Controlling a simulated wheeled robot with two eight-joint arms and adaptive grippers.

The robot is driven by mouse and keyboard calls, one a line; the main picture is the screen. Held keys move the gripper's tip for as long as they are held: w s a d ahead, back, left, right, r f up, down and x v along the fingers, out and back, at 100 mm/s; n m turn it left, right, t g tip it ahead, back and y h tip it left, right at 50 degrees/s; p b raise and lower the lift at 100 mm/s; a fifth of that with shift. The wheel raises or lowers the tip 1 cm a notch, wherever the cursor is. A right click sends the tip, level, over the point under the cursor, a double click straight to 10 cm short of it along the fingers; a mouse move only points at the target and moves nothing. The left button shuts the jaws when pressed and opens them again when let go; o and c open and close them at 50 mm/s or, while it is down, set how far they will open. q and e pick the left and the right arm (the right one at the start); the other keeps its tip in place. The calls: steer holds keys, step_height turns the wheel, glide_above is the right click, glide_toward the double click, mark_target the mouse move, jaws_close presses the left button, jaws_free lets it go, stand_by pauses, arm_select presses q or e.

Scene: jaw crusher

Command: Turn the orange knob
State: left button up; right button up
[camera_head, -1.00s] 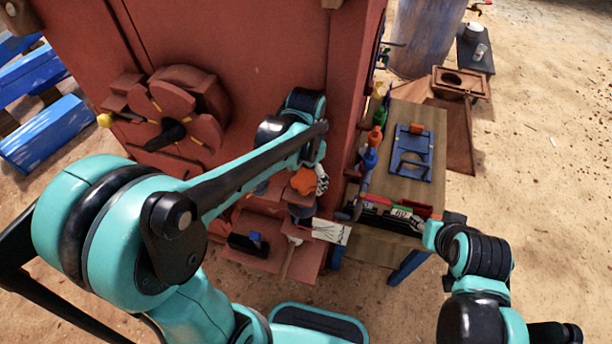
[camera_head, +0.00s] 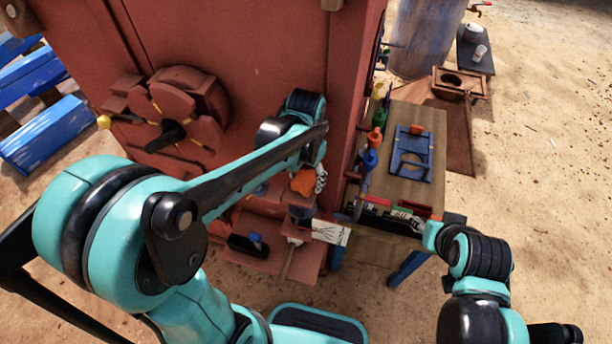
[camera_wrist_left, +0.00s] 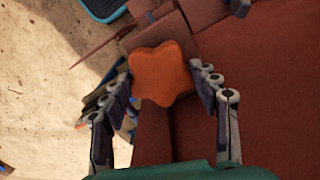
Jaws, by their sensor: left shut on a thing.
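The orange knob (camera_head: 303,183) is a lobed, star-like handle at the front right corner of the red machine. It also shows large in the left wrist view (camera_wrist_left: 160,74), in front of a red-brown panel. My left gripper (camera_wrist_left: 165,82) has one finger on each side of the knob and is shut on it. In the head view my left gripper (camera_head: 314,180) is partly hidden behind its own arm. What the knob is mounted on is hidden. My right arm shows at the lower right, but I cannot make out its gripper's fingers.
A red wheel with yellow marks (camera_head: 172,128) is on the machine's face to the left. A wooden table (camera_head: 432,118) with a blue frame (camera_head: 412,155) and several tools stands to the right. Red ledges (camera_head: 255,262) lie below the knob. Sandy ground is open at far right.

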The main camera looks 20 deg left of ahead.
arm_select(q)
steer(key=n, duration=0.4)
steer(key=shift+n, duration=0.3)
steer(key=n, duration=0.3)
steer(key=shift+n, duration=0.3)
steer(key=n, duration=0.3)
steer(key=shift+n+p, duration=0.3)
steer(key=shift+n, duration=1.8)
steer(key=o, duration=1.1)
steer(key=shift+o, duration=0.2)
steer(key=shift+r, duration=0.1)
